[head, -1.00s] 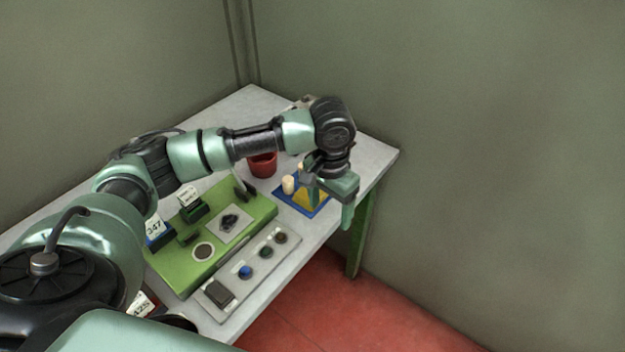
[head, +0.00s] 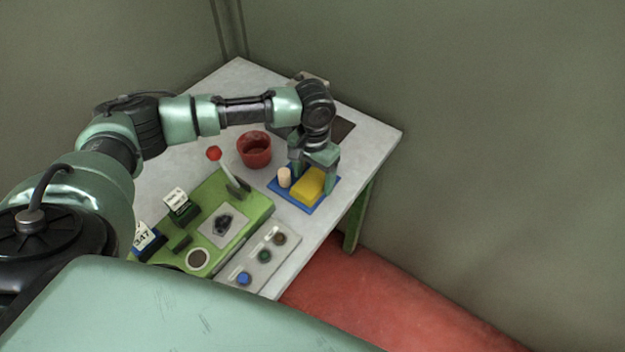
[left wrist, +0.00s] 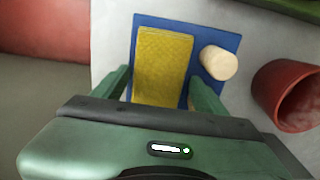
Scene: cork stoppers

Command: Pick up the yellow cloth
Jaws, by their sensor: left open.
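The yellow cloth (head: 308,187) lies folded on a blue mat (head: 284,195) near the right end of the table. In the left wrist view the cloth (left wrist: 163,62) lies between and ahead of the two fingers. A pale cork stopper (head: 284,177) stands on the mat left of the cloth; it also shows in the left wrist view (left wrist: 218,63). My left gripper (head: 313,180) is open over the mat, its fingers on either side of the cloth, holding nothing. I cannot tell the exact height of the fingertips. My right gripper is not in view.
A red cup (head: 254,150) stands behind and left of the mat. The wall is behind; the table's front edge is close to the mat.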

